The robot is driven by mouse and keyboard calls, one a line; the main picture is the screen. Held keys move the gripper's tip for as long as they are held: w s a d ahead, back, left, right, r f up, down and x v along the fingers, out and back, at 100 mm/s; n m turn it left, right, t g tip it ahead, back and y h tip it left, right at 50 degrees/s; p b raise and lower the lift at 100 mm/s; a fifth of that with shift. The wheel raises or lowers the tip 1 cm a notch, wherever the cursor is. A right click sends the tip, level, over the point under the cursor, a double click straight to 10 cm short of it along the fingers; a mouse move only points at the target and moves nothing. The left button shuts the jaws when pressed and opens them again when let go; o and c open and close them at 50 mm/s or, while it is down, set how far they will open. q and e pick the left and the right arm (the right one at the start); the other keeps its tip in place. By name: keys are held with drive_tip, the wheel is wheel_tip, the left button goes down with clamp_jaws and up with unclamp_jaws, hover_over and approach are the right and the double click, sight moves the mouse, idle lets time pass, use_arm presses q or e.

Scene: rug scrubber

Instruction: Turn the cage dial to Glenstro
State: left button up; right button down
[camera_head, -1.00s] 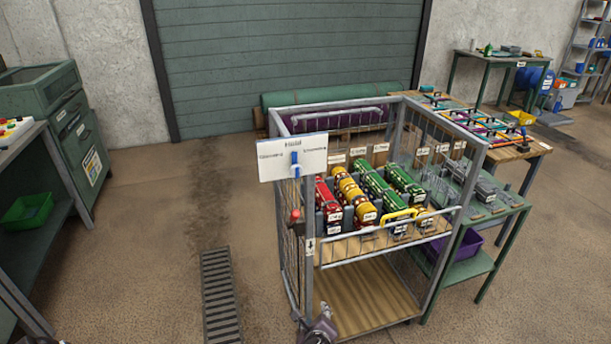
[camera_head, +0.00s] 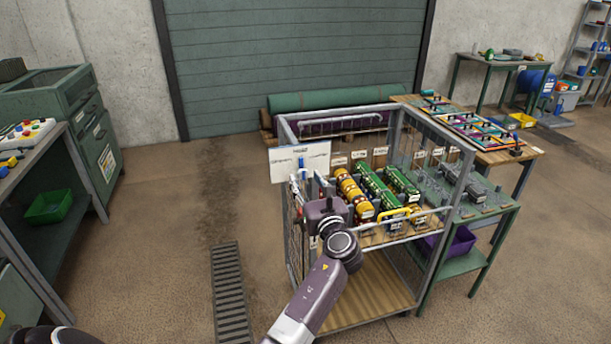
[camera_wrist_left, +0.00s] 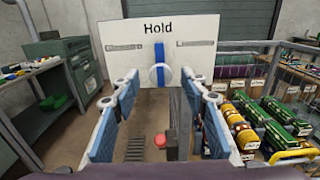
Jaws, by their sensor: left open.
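The cage dial is a white plate (camera_head: 284,165) on the front left corner of the wire cage (camera_head: 433,262). Its blue pointer (camera_wrist_left: 160,65) stands upright on a round hub, toward the word "Hold" at the top in the left wrist view. Smaller labels lie to the left and right; I cannot read them surely. My left gripper (camera_wrist_left: 161,84) is open in front of the dial, a finger on each side of the pointer and apart from it. In the head view my left gripper (camera_head: 311,190) covers part of the cage front, and its fingertips are hard to make out.
A red knob (camera_wrist_left: 171,136) shows low between the fingers in the left wrist view. Yellow rolls (camera_head: 350,188) and green rolls (camera_head: 369,181) lie in the cage to the right. A green bench (camera_head: 465,270) stands right of the cage. The floor left of it is clear.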

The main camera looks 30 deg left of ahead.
use_arm(q)
drive_tip(key=shift+w+a+r, duration=0.1)
drive_tip(key=shift+w+a, duration=0.4)
drive_tip(key=shift+a, duration=0.05)
drive_tip(key=shift+w+a, duration=0.1)
drive_tip(key=shift+w, duration=0.05)
use_arm(e)
drive_tip(key=shift+s+d+r, duration=0.2)
drive_tip(key=shift+s+d, duration=0.1)
drive_tip(key=shift+d, duration=0.2)
use_arm(q)
drive_tip(key=shift+c, duration=0.5)
clamp_jaws()
